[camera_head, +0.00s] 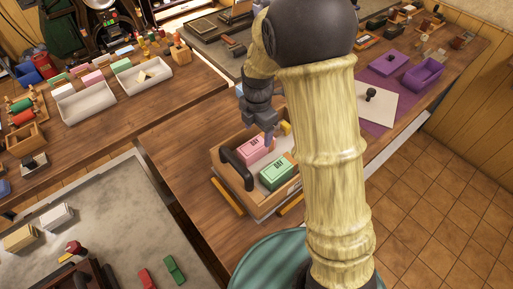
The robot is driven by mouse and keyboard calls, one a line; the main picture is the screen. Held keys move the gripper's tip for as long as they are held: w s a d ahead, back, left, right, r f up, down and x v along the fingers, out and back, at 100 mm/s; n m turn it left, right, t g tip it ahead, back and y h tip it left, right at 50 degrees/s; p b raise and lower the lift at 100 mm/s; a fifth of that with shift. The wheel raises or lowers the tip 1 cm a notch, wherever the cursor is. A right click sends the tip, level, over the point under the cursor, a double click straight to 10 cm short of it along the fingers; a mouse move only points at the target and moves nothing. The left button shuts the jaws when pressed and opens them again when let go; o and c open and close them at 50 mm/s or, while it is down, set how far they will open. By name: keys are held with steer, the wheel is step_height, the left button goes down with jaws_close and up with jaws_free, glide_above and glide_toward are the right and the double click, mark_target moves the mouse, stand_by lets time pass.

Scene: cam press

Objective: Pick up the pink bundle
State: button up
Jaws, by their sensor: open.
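The pink bundle (253,149) is a small block with dark markings on top. It lies in a wooden tray (225,183) that has a dark handle, on the brown table in the middle of the view. A green bundle (277,173) lies beside it, nearer to me. My gripper (268,138) points down over the tray, at the right edge of the pink bundle. It is open. The fingertips are small here, and I cannot tell whether they touch the bundle. My arm hides the right part of the tray.
A small yellow thing (286,127) stands at the tray's back. White bins (85,104) with coloured blocks stand on the left table. A purple box (423,75) and a pale board (365,105) with a stamp lie at right. The table left of the tray is clear.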

mark_target(257, 143)
steer(key=f, duration=0.2)
steer(key=f+p, duration=0.1)
steer(key=f, duration=0.2)
steer(key=shift+a, duration=0.2)
steer(key=shift+r, duration=0.1)
steer(key=c, duration=1.2)
